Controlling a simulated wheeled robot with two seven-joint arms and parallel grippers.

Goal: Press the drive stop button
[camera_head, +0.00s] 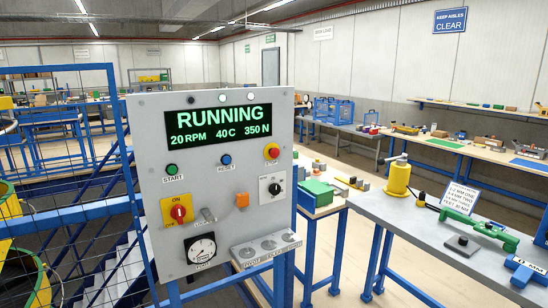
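A grey control panel (225,240) stands upright in the middle left. Its screen (220,124) reads RUNNING, 20 RPM, 40 C, 350 N. Nothing touches or covers these buttons. Neither of my grippers is in view.
Blue mesh fencing (70,205) stands left. A grey bench (400,215) with tools stands right.

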